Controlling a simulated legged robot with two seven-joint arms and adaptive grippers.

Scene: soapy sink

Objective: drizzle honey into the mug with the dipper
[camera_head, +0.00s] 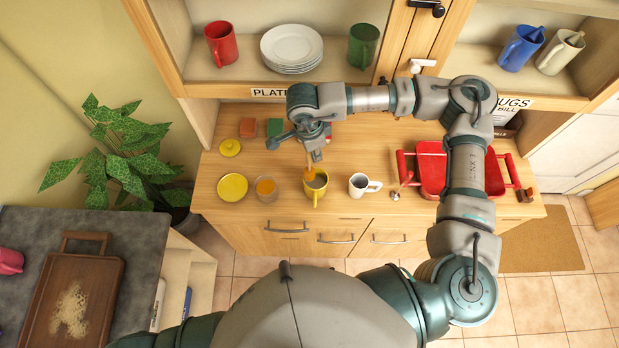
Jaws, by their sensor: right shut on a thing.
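My right gripper (312,152) is above the front part of the wooden counter, shut on the dipper. The dipper (311,174) points down, with its orange, honey-coloured end at the mouth of the yellow mug (316,193). I cannot tell whether that end touches the mug or is inside it. The mug stands upright with its handle toward the front. A small glass jar with orange contents (266,189), which looks like the honey, stands open to the left of the mug. My left gripper is not in view.
A yellow dish (232,187) and a yellow lid (230,147) lie left of the jar. A white mug (360,185) stands right of the yellow mug. A red rack (432,172) is farther right. Shelves with plates (291,47) and mugs overhang the back.

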